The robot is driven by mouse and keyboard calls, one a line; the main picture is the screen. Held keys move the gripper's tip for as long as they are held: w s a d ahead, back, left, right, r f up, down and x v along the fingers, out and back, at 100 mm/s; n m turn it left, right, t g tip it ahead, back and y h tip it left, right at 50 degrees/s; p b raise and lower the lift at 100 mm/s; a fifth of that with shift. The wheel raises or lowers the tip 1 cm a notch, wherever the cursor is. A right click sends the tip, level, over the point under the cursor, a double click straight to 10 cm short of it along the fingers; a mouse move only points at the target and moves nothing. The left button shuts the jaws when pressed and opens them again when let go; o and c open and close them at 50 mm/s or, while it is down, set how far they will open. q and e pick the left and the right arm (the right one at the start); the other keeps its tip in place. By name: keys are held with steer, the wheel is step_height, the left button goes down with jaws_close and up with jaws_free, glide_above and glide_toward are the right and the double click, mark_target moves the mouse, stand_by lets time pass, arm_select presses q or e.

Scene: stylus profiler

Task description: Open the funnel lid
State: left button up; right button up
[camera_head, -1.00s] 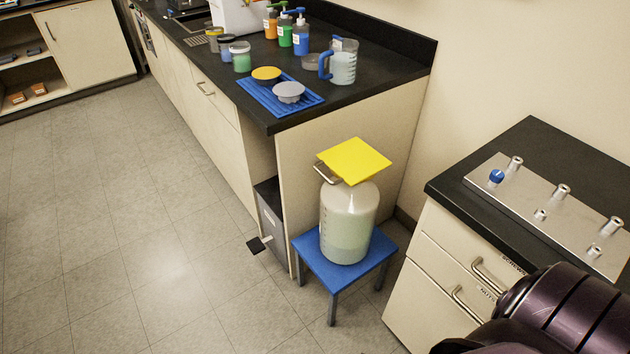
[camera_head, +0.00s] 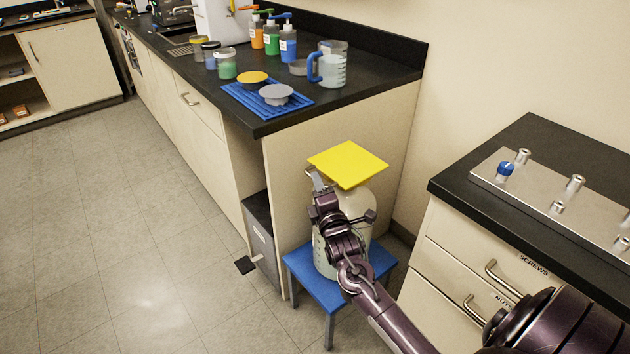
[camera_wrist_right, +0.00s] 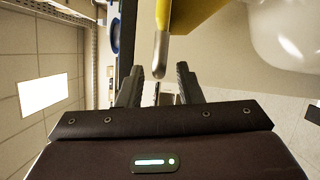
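The yellow square funnel lid (camera_head: 347,165) lies over the top of a translucent white jug (camera_head: 357,203) on a blue stool. A metal handle (camera_head: 315,177) sticks out at the lid's left side. My right gripper (camera_head: 322,190) is at that handle, in front of the jug, and hides part of both. In the right wrist view, its two dark fingers (camera_wrist_right: 158,80) are apart, with the rounded handle end (camera_wrist_right: 161,50) between and just beyond their tips. No contact is visible. The yellow lid (camera_wrist_right: 192,12) and white jug (camera_wrist_right: 290,35) also show there. My left gripper is out of view.
The blue stool (camera_head: 315,285) stands beside the black-topped counter (camera_head: 350,92), which holds bottles, a jug and a blue mat (camera_head: 240,100). At right, a drawer cabinet (camera_head: 440,265) carries a metal plate (camera_head: 540,205). The floor at left is clear.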

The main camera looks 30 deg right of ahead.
steer(key=shift+x, duration=1.6)
steer(key=shift+c, duration=0.4)
jaws_close()
